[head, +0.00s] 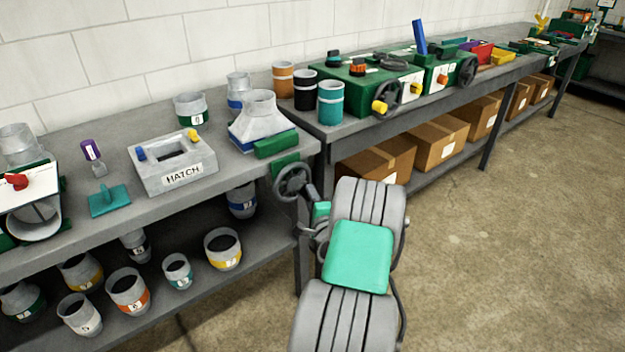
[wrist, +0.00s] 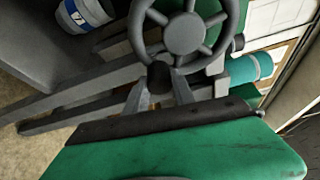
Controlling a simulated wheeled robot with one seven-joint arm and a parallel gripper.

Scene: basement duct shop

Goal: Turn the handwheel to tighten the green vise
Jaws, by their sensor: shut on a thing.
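The green vise (head: 285,162) is at the front right corner of the near bench. Its grey spoked handwheel (head: 292,182) faces out from the bench edge. In the wrist view the handwheel (wrist: 184,34) fills the top middle, with a dark knob (wrist: 160,75) at its lower rim. My gripper (head: 309,192) is at the wheel's right side in the head view. In the wrist view my gripper (wrist: 160,88) has its two grey fingers on either side of the knob, shut on it. The vise jaws are mostly hidden behind the wheel in the wrist view.
A grey HATCH box (head: 172,164) and a grey duct hood (head: 260,122) stand on the near bench (head: 60,225). A far bench holds a green machine (head: 350,88) with its own handwheels. Cardboard boxes (head: 375,160) sit below it. The floor at right is clear.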

